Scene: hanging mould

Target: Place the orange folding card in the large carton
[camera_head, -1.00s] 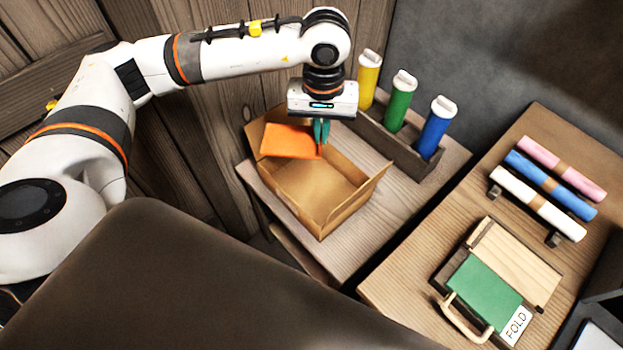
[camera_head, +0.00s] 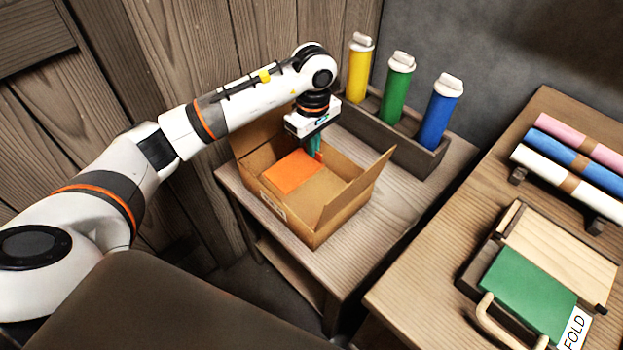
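The orange folding card (camera_head: 293,172) is inside the open carton (camera_head: 292,222), lying nearly flat towards its left side. I cannot tell whether it rests on the carton's floor. My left gripper (camera_head: 315,154) points down into the carton from the back. Its teal fingers look shut on the card's back right edge, partly hidden by the gripper and the card. The carton stands on the small wooden table (camera_head: 350,258) with its flaps up. My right gripper is not in view.
A wooden rack with yellow (camera_head: 359,68), green (camera_head: 396,88) and blue (camera_head: 440,112) tubes stands behind the carton. On the right table, a green card (camera_head: 528,292) lies in a folding jig, with pink, blue and white rolls (camera_head: 565,178) behind it.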

